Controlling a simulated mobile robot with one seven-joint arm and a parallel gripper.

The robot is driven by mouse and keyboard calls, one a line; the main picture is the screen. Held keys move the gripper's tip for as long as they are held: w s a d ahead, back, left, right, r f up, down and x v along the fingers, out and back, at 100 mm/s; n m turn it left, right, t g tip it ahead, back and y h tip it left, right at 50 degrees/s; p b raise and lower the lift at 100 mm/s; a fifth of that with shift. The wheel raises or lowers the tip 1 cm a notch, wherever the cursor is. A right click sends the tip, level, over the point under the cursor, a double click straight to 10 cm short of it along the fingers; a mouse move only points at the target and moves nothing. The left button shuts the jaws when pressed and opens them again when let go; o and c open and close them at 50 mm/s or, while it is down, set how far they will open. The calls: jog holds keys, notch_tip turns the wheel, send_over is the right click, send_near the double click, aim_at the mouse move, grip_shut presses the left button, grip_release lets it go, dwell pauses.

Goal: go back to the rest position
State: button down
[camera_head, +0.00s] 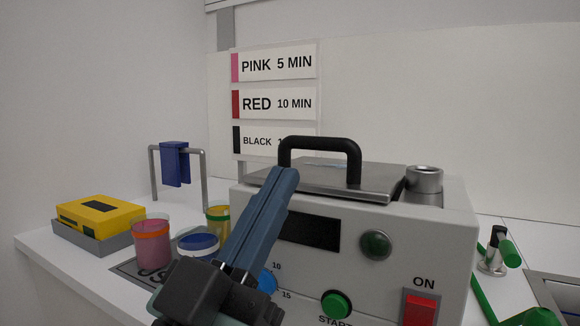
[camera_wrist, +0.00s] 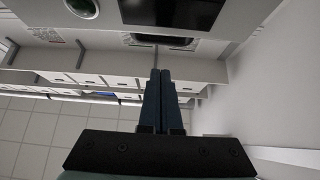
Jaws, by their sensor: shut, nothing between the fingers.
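My gripper (camera_head: 281,180) shows in the camera_head view, with its blue-grey fingers together and nothing between them. It points up and to the right, in front of the grey machine (camera_head: 450,240), and covers part of the machine's front panel and left side. I cannot tell whether it touches the machine. In the camera_wrist view, the shut fingers (camera_wrist: 160,78) point up the picture, with the machine's dark display (camera_wrist: 172,12) and a green round part (camera_wrist: 82,8) at the top.
The machine has a black-handled lid (camera_head: 335,180). To the left are a pink jar (camera_head: 151,245), a blue-and-white jar (camera_head: 198,246), a partly hidden yellow jar (camera_head: 217,218), a yellow box (camera_head: 98,215) and a metal stand (camera_head: 204,180) with a blue piece. Green tubing (camera_head: 485,300) lies right.

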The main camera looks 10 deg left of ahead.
jog(key=s+d+r+n+t+y, duration=0.3)
jog(key=s+d+r+n+y, duration=0.15)
jog(key=d+r+y, duration=0.35)
notch_tip(320, 180, up, 34)
jog(key=a+p, duration=0.1)
jog(key=p, duration=3.2)
jog(key=shift+s+r+p, duration=0.15)
jog(key=shift+s+p, duration=0.1)
jog(key=shift+p, duration=0.15)
